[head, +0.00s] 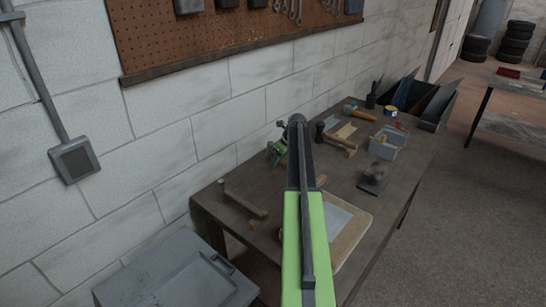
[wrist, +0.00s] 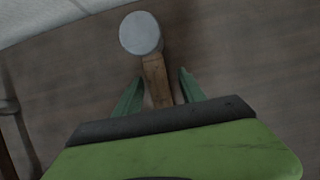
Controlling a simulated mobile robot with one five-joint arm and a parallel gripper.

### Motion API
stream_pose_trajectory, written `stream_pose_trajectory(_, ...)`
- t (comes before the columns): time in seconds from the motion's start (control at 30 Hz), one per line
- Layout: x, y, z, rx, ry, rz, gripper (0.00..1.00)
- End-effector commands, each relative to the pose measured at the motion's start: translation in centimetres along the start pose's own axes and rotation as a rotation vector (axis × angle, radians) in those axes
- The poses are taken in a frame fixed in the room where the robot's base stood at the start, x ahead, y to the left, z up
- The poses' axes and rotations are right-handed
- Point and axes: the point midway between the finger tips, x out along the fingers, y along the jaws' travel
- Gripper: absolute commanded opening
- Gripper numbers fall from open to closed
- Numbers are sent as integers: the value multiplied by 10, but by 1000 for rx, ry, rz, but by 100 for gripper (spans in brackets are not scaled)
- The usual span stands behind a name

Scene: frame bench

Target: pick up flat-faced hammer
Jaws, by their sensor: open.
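In the wrist view a hammer with a round, flat grey face (wrist: 141,33) and a wooden handle (wrist: 156,80) lies over the dark bench top. My gripper (wrist: 160,84) is open, with one green finger on each side of the handle. The fingers are apart from the handle in the picture, and its lower end is hidden behind the gripper body. In the head view my gripper (head: 276,152) is over the far left side of the bench, by the wall. I cannot tell which hammer in the head view is the one between the fingers.
The bench (head: 385,190) carries a left hammer (head: 245,204), a dark-headed hammer (head: 336,142), an orange-handled hammer (head: 358,112), a grey bin (head: 388,146), a dark block (head: 373,178) and a wooden board (head: 352,235). The wall (head: 160,160) runs close behind. A grey metal box (head: 175,280) stands front left.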

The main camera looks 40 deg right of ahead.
Motion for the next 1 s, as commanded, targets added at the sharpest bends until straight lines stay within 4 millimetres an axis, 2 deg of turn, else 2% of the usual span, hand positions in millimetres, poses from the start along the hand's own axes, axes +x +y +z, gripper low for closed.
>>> stream_pose_trajectory(0.23, 0, 0, 0, 0, 0, 0, 47)
stream_pose_trajectory(0.6, 0, 0, 0, 0, 0, 0, 0)
stream_pose_trajectory(1.0, 0, 0, 0, 0, 0, 0, 0)
